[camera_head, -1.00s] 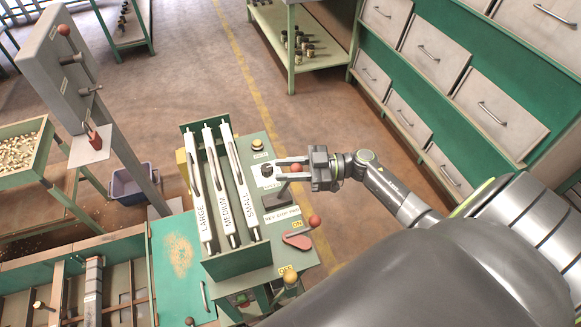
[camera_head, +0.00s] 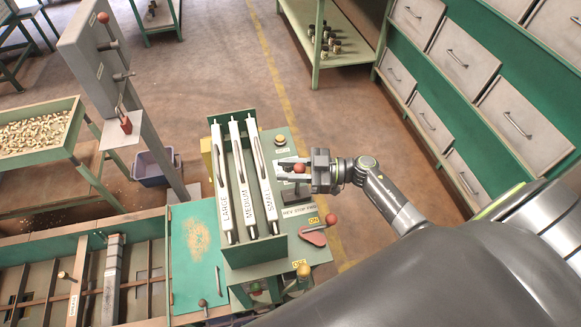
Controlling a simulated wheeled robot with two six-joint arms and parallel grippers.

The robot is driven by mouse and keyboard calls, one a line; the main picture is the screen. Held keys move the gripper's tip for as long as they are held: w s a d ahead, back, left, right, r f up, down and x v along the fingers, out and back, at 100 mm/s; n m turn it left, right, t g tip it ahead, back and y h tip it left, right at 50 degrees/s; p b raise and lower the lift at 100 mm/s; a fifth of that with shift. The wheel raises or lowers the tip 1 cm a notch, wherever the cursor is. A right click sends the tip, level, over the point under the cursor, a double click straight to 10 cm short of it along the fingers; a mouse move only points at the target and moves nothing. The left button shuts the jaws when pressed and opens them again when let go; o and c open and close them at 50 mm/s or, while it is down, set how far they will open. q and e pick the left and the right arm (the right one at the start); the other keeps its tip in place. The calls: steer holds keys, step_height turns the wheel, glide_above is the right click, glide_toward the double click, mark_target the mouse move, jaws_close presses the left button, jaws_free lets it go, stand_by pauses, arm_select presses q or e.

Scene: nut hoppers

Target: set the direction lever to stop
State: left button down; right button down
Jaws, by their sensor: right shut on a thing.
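The direction lever's red ball knob (camera_head: 299,168) sits between the fingers of my right gripper (camera_head: 293,168), which is shut on it. The lever's stem is mostly hidden by the gripper. Its dark base (camera_head: 296,197) is on the green machine's panel, behind the label reading REV STOP FWD (camera_head: 299,211). The knob stands about over the middle of that label, near the STOP word. My left gripper is not in view.
A second red-knobbed lever (camera_head: 331,219) with ON and OFF labels is just in front. Three white tubes (camera_head: 252,180) marked LARGE, MEDIUM and SMALL stand left of the gripper. A grey post (camera_head: 150,135) with levers is farther left. Drawers (camera_head: 458,55) line the right.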

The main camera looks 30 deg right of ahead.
steer(key=shift+s+f, duration=0.25)
steer(key=shift+f, duration=0.25)
steer(key=c, duration=1.2)
jaws_free()
steer(key=shift+o, duration=0.5)
steer(key=shift+r, duration=0.25)
steer(key=shift+w, duration=0.1)
steer(key=shift+s+d+f, duration=0.1)
steer(key=shift+s+d, duration=0.1)
steer(key=shift+d, duration=0.3)
steer(key=b+v, duration=0.5)
steer(key=v, duration=1.1)
steer(key=shift+s+d+b, duration=0.15)
steer(key=shift+d+b, duration=0.05)
steer(key=shift+b, duration=0.2)
